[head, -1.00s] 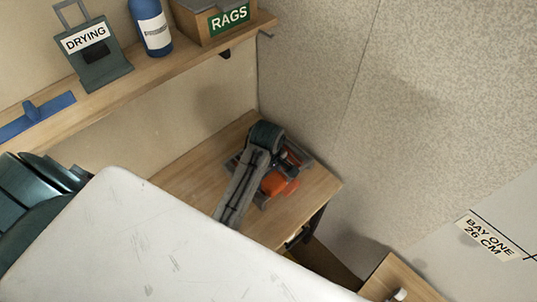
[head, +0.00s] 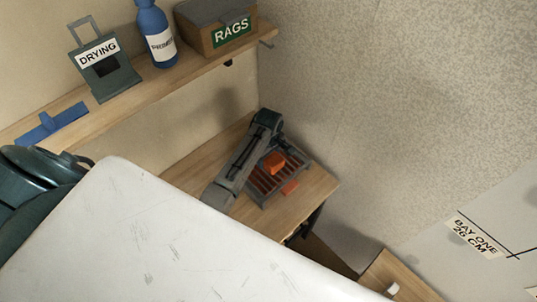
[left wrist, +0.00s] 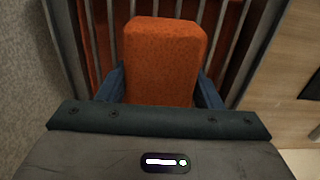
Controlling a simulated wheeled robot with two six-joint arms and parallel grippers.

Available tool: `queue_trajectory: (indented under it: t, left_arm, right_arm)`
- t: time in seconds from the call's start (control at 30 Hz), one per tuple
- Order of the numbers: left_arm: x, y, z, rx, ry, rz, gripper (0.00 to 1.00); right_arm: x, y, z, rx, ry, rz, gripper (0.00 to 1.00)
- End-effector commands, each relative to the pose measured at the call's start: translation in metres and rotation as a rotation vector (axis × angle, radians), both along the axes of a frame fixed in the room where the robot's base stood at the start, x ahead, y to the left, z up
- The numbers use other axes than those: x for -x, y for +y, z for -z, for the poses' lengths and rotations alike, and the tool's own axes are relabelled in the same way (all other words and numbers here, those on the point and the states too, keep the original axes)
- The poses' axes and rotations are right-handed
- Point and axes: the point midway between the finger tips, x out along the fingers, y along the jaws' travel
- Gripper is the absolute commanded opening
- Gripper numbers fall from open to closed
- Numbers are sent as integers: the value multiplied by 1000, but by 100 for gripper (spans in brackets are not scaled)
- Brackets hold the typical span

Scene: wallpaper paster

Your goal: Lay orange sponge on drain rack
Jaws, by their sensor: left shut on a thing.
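The orange sponge (head: 275,162) is over the drain rack (head: 262,194), a grey frame with slats and orange-red showing between them. In the left wrist view the sponge (left wrist: 160,60) fills the space between the two fingers of my left gripper (left wrist: 160,92), which is shut on it. The slats of the rack (left wrist: 227,50) lie behind the sponge there. I cannot tell whether the sponge touches the slats. In the head view my left arm covers the rack's left side. My right gripper is not in view.
The rack stands on a wooden table (head: 318,187) in the wall corner. A small orange-red patch (head: 290,187) shows at the rack's front edge. Above is a wooden shelf (head: 190,72) with a DRYING sign (head: 105,70), a blue bottle (head: 155,35) and a RAGS box (head: 215,30).

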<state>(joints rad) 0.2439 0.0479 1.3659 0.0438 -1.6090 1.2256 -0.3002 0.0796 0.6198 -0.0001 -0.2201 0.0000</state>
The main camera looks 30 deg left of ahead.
Motion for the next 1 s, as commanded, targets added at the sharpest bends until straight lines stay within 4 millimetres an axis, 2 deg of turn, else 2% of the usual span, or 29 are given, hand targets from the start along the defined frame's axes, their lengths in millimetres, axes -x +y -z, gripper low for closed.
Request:
queue_trajectory:
  t: [0.27,0.3,0.37,0.4,0.77,0.87,1.0]
  left_arm:
    - [0,0,3,0,1,0,36]
    - [0,0,3,0,0,0,67]
    - [0,0,2,0,0,0,79]
    - [0,0,2,0,0,0,81]
    - [-1,0,-3,0,-4,0,81]
    - [-1,0,-15,0,-5,0,81]
    - [-2,0,-42,-1,-8,0,81]
  right_arm:
    - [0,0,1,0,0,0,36]
    - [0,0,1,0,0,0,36]
    - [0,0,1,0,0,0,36]
    - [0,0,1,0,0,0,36]
    - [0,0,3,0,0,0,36]
    - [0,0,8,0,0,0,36]
    - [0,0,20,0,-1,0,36]
